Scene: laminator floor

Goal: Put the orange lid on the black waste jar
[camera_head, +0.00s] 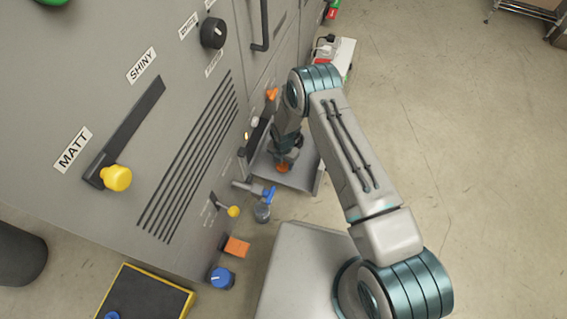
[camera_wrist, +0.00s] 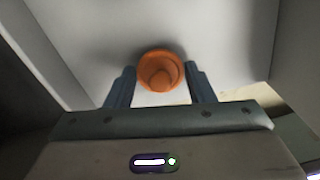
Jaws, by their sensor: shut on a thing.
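The orange lid (camera_wrist: 160,66) is round and cup-like, with a raised centre, and sits between the two fingers of my gripper (camera_wrist: 161,78) in the wrist view. My gripper is shut on it. In the head view my gripper (camera_head: 284,158) points down over a grey tray (camera_head: 303,180) beside the machine, with the orange lid (camera_head: 283,168) at its tips. Whether the lid touches the tray is unclear. I cannot make out the black waste jar for sure. A large dark cylinder (camera_head: 20,255) stands at the left edge, partly cut off.
The grey machine (camera_head: 190,130) with a yellow knob (camera_head: 116,178) is close on the left. A small jar (camera_head: 262,212) stands below a blue-handled tap (camera_head: 268,192). Open floor lies right.

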